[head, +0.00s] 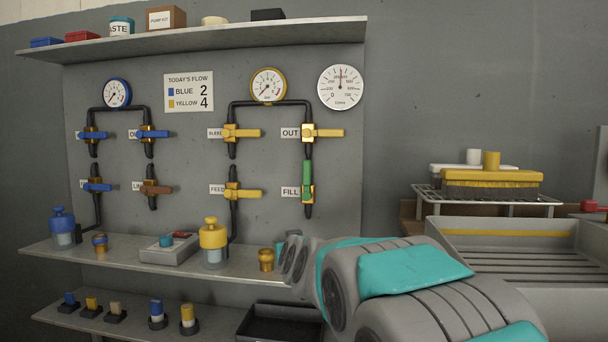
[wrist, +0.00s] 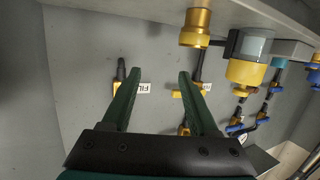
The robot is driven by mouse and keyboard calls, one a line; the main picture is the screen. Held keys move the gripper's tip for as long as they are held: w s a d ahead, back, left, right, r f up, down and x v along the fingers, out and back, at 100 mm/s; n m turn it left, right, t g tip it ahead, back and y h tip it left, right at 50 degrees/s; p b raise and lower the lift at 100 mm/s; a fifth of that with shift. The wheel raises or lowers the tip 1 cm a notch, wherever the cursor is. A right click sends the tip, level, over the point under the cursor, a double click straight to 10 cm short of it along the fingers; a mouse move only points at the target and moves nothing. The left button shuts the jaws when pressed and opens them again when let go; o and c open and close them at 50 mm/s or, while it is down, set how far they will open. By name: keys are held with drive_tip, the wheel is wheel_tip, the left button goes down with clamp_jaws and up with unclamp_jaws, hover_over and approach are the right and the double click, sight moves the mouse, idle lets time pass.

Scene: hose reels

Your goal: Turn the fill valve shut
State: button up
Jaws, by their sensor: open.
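The fill valve (head: 307,193) is on the grey wall panel, right of the FILL label (head: 290,192). Its green handle (head: 307,172) points straight up, in line with the dark pipe. In the wrist view, which looks upside down, the fill valve's body (wrist: 119,87) shows left of the FILL label (wrist: 143,87). The left finger hides its handle. My gripper (wrist: 160,72) is open and empty, its dark green fingers pointing at the panel, with the label between them. I cannot tell how far they are from it. In the head view my arm hides most of the gripper.
Yellow OUT valve (head: 322,132) and FEED valve (head: 240,194) have sideways handles nearby. Below, a shelf (head: 130,257) carries a yellow bottle (head: 213,240) and a brass fitting (head: 266,260). A rack with a yellow brush (head: 490,180) stands right; the wall between is bare.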

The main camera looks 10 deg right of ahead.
drive_tip(key=w+d+r+m+t+h, duration=0.1)
drive_tip(key=w+d+r+t+h, duration=0.2)
drive_tip(key=w+r, duration=0.4)
drive_tip(key=m+t+h, duration=0.3)
drive_tip(key=h, duration=0.2)
approach(306, 172)
drive_tip(key=x, duration=0.3)
drive_tip(key=shift+w+d+r+b, duration=0.15)
drive_tip(key=shift+w+b, duration=0.15)
drive_tip(key=shift+p+x, duration=0.5)
drive_tip(key=shift+x, duration=3.2)
clamp_jaws()
